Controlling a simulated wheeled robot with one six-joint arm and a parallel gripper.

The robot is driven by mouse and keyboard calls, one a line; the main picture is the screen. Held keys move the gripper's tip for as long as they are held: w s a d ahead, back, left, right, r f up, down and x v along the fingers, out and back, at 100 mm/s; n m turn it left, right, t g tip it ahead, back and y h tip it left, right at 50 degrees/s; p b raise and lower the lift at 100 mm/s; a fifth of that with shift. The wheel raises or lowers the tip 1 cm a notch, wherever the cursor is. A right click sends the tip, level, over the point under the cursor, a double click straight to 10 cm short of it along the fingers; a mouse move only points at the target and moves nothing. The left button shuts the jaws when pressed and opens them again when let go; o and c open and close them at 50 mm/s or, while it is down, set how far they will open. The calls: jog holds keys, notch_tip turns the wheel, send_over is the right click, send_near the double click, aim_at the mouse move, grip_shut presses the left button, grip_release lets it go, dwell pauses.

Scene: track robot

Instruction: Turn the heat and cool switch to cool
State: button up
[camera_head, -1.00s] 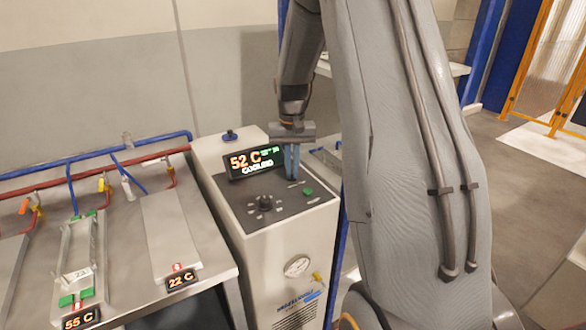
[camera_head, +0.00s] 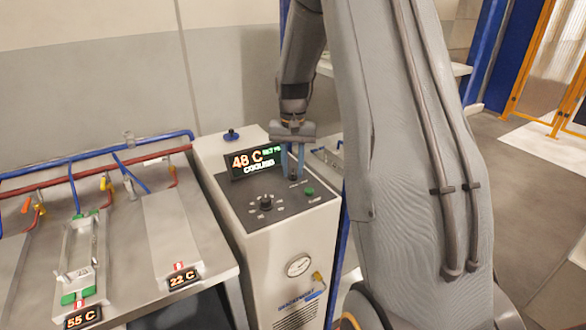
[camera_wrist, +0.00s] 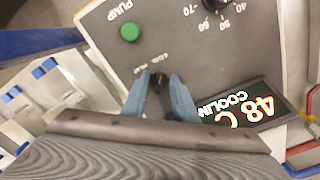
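The heat and cool switch (camera_head: 293,177) is a small black knob on the dark top panel of the white unit. In the wrist view the switch (camera_wrist: 158,80) sits between my two blue fingertips, with a small gap beside it. My gripper (camera_head: 294,168) points down over the panel, fingers apart; it also shows in the wrist view (camera_wrist: 160,84). The display (camera_head: 255,161) reads 48 C and COOLING. The switch's small labels are too blurred to read surely.
A green pump button (camera_head: 309,191) and a black temperature dial (camera_head: 266,203) share the panel. A gauge (camera_head: 298,265) is on the unit's front. A bench (camera_head: 213,240) with pipes and two temperature displays stands left.

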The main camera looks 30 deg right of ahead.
aim_at(293, 173)
jog(key=shift+r+b, duration=1.05)
jog(key=shift+r, duration=2.85)
